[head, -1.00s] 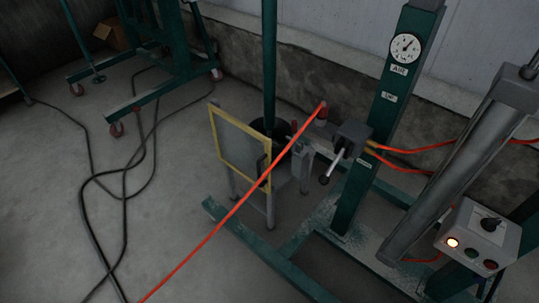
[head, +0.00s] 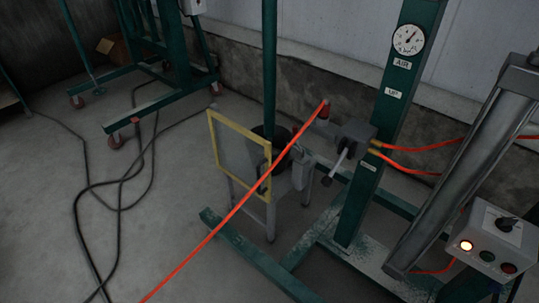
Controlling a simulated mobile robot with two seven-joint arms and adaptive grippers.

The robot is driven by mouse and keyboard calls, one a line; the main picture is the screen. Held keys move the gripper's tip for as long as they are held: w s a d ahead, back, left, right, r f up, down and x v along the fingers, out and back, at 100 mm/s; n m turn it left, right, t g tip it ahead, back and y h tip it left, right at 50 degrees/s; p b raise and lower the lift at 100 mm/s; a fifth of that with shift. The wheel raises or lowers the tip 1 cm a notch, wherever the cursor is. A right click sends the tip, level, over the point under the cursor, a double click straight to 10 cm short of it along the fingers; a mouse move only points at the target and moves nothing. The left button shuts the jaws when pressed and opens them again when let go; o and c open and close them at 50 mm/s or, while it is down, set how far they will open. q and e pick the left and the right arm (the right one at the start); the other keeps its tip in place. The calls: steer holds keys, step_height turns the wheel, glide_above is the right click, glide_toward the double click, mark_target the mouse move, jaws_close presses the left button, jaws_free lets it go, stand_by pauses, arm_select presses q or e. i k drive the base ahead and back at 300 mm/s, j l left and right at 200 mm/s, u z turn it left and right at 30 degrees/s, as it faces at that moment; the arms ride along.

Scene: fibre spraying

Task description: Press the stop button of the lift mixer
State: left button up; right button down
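The lift mixer's green column (head: 372,160) stands right of centre, with a round air gauge (head: 408,39) and small labels on it. A grey control box (head: 497,237) is at the lower right edge. It carries a glowing lamp (head: 466,245), a dark green button (head: 487,256), a red button (head: 508,268) and a black rotary knob (head: 507,224). The red button looks like the stop button, but I cannot read any label. Neither of my grippers is in view, and nothing covers the box front.
A yellow-framed guard panel (head: 212,150) stands before a dark bucket. A taut orange hose (head: 240,205) crosses the foreground. A grey cylinder (head: 465,170) slants beside the box. Green base beams (head: 255,255) and black cables (head: 118,180) lie on the floor. A wheeled green frame (head: 150,105) stands back left.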

mark_target(508, 270)
steer(key=z, duration=1.2)
